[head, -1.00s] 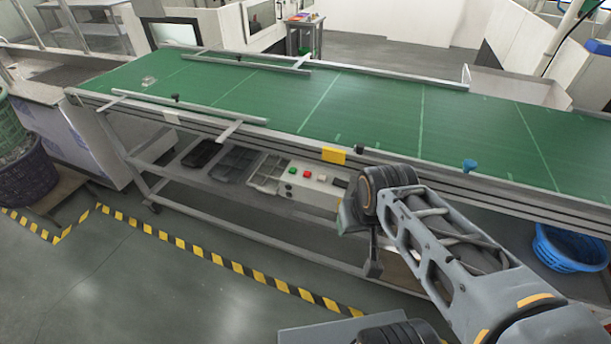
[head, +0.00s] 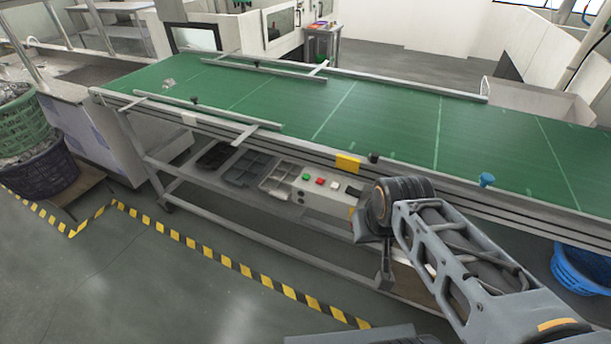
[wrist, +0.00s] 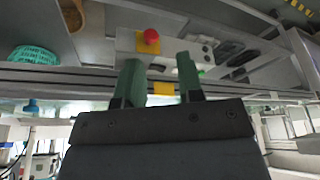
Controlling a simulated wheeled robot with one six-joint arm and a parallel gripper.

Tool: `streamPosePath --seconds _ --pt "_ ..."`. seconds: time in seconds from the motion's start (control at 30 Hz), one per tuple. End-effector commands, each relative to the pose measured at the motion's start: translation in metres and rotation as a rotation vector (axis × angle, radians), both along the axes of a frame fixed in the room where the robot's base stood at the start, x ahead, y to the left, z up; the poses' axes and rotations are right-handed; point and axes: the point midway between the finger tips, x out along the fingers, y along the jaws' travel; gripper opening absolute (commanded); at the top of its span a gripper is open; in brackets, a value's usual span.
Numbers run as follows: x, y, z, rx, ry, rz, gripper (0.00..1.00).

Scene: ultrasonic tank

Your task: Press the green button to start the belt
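The green button (head: 306,177) sits on a light control box (head: 318,196) on the shelf under the conveyor belt (head: 390,128). A red button (head: 320,181) is just right of it, then a white one. My gripper (wrist: 160,82) shows two green fingers with a clear gap between them, and nothing is between them. In the wrist view a red round button (wrist: 151,36) shows beyond the fingertips, apart from them. In the head view my wrist is just right of the control box and hides the fingers.
Dark trays (head: 245,168) lie on the shelf left of the box. The belt frame's rail and a yellow plate (head: 347,163) are above it. A blue basket (head: 580,270) stands at the right. The floor in front is clear, with a striped line (head: 240,269).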

Motion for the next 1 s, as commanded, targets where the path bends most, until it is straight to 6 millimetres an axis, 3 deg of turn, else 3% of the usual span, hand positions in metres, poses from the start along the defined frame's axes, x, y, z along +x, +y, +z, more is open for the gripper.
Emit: streamPosePath --seconds 0.33,1.0 --pt "0.0 0.0 0.0 0.0 0.0 0.0 0.01" --pt "0.0 0.0 0.0 0.0 0.0 0.0 0.0"
